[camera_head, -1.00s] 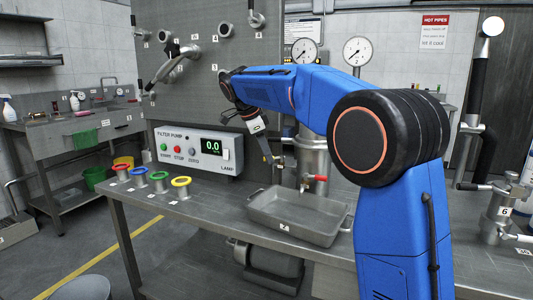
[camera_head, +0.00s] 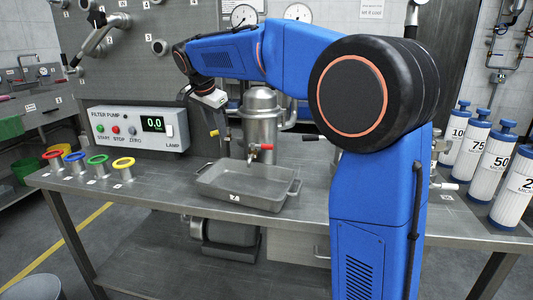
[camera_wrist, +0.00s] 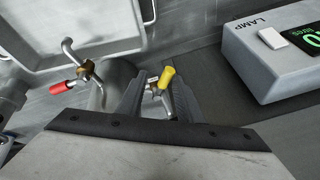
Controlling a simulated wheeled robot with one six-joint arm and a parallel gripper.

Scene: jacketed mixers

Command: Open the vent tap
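A steel filter vessel (camera_head: 262,112) stands on the bench behind the tray. A red-handled tap (camera_head: 262,148) is on its front; it also shows in the wrist view (camera_wrist: 70,82). A second tap with a yellow handle (camera_wrist: 167,77) shows in the wrist view beside the vessel. I see no label telling which is the vent tap. My gripper (camera_head: 221,128) points down at the vessel's left side. In the wrist view my gripper (camera_wrist: 157,92) is open, its fingers on either side of the yellow-handled tap. Whether a finger touches the handle, I cannot tell.
The filter pump box (camera_head: 138,128) stands left of the gripper, reading 0.0. A grey tray (camera_head: 243,197) lies in front of the vessel.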

